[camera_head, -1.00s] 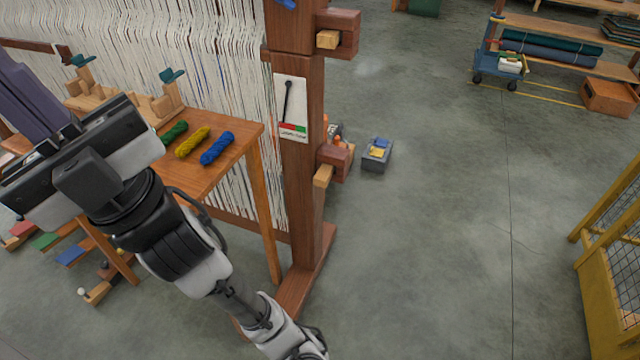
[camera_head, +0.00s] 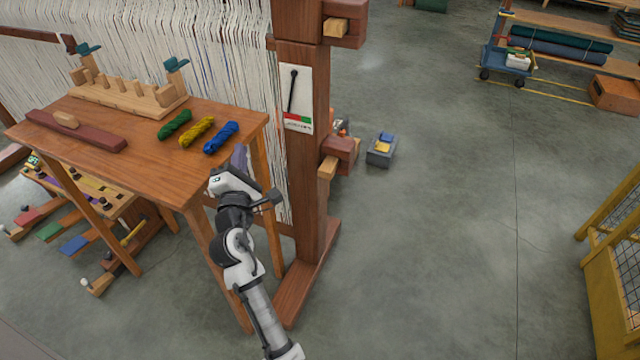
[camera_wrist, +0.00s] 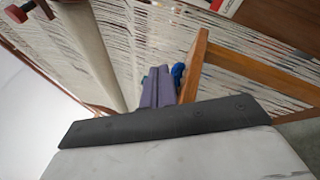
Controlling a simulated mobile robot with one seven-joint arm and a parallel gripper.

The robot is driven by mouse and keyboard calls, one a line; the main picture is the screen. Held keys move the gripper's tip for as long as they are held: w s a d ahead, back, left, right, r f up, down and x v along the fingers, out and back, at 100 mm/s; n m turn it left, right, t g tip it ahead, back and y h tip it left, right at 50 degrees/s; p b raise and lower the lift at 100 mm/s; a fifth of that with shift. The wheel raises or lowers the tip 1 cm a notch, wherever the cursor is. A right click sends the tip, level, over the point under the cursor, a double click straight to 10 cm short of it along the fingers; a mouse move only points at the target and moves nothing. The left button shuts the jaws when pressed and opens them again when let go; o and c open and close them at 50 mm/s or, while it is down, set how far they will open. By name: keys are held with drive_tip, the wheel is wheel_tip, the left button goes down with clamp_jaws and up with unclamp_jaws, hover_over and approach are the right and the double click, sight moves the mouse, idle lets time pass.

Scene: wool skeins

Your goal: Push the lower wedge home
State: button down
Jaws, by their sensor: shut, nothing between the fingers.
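The lower wedge (camera_head: 328,168) is a small pale wooden piece beside the dark red beam end (camera_head: 342,150), low on the loom's right post (camera_head: 302,185). How deep it sits cannot be told. The similar upper wedge (camera_head: 336,27) is in the beam end higher on the post. My gripper (camera_head: 239,157) has purple fingers and is at the table's right edge, left of the post and apart from the lower wedge. In the wrist view the fingers (camera_wrist: 158,88) are together, with nothing between them. No wedge can be made out in the wrist view.
A wooden table (camera_head: 150,150) holds green, yellow and blue skeins (camera_head: 220,137) near my arm. A white plate with a black pointer (camera_head: 298,98) is on the post. A grey box (camera_head: 381,150) stands on the floor. Floor right of the post is mostly clear.

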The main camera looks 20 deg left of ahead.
sight(324, 175)
drive_tip(key=w+d+f+n+h, duration=0.1)
drive_tip(key=d+f+n+h, duration=0.2)
drive_tip(key=d+f, duration=0.3)
drive_tip(key=w+d+f+n+g+h, duration=0.1)
drive_tip(key=d+f+n+h, duration=0.3)
drive_tip(key=f, duration=0.9)
drive_tip(key=shift+w+d+f+h+b, duration=0.15)
drive_tip(key=shift+w+d+h+b, duration=0.2)
drive_tip(key=shift+d+h, duration=0.6)
drive_tip(key=shift+a, duration=0.1)
drive_tip(key=w+p, duration=0.1)
drive_tip(key=w, duration=1.2)
drive_tip(key=shift+d, duration=0.2)
drive_tip(key=shift+w, duration=0.5)
